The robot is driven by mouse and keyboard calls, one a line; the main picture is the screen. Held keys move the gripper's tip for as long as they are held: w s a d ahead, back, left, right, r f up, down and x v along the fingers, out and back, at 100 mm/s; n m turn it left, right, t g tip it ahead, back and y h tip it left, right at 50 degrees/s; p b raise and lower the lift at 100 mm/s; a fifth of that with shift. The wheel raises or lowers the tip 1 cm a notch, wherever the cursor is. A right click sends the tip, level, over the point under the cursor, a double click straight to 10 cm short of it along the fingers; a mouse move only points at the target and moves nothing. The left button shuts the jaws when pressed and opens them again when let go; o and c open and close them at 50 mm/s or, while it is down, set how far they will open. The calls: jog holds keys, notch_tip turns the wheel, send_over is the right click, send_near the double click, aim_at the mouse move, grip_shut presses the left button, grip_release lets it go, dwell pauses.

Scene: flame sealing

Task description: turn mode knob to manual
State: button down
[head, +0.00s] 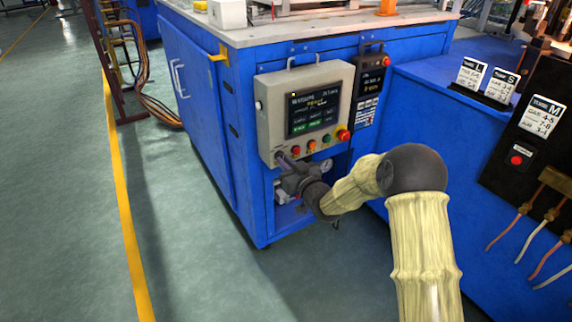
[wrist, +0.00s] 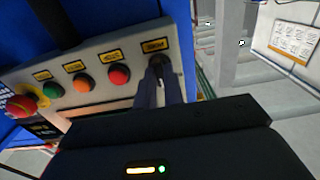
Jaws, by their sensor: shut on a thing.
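The grey control panel (head: 268,112) is on the front of the blue machine cabinet. Its lower row has red, orange and green buttons. The dark mode knob (wrist: 158,64) is at the right end of the row in the wrist view, beside the red button (wrist: 119,75) and under a yellow label. My gripper (wrist: 158,78) is shut on the knob, its two fingers reaching up to it. In the head view my gripper (head: 280,160) is at the panel's lower left corner. The fingers partly cover the knob, and I cannot read its label or setting.
The orange button (wrist: 81,82), green button (wrist: 51,89) and red emergency stop (wrist: 22,105) line the same panel edge. A blue bench (head: 425,100) with size cards stands at the right. The green floor (head: 190,250) at the left is clear.

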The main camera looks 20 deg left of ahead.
dwell(0.3)
jog(key=c, duration=1.5)
grip_release()
jog(key=p+v, duration=0.3)
jog(key=v, duration=1.4)
jog(key=shift+s+p, duration=0.25)
jog(key=shift+p, duration=0.1)
jog(key=shift+d, duration=0.15)
